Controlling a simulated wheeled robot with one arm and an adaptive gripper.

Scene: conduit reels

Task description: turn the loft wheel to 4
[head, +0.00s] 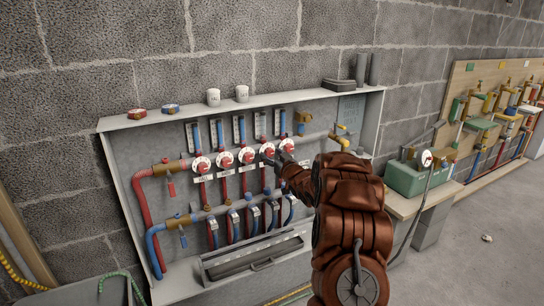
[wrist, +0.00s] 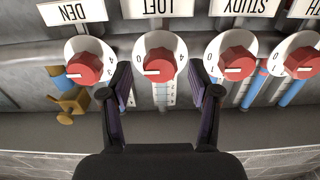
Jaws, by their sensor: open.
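The loft wheel (wrist: 160,65) is a red knob on a white dial, under an upside-down LOFT label (wrist: 165,8) in the wrist view. A pale mark on the knob points left, and a 4 shows on the dial's right side. My gripper (wrist: 158,84) is open, with one dark finger on each side of the loft dial. I cannot tell whether the fingers touch it. In the head view, the loft wheel (head: 267,149) is the second from the right, partly hidden by my gripper (head: 277,158).
The den wheel (wrist: 84,68) and study wheel (wrist: 238,56) sit close on either side, leaving little room around the fingers. Red and blue pipes run below in the white cabinet (head: 115,122). A green box (head: 405,178) stands on a bench to the right.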

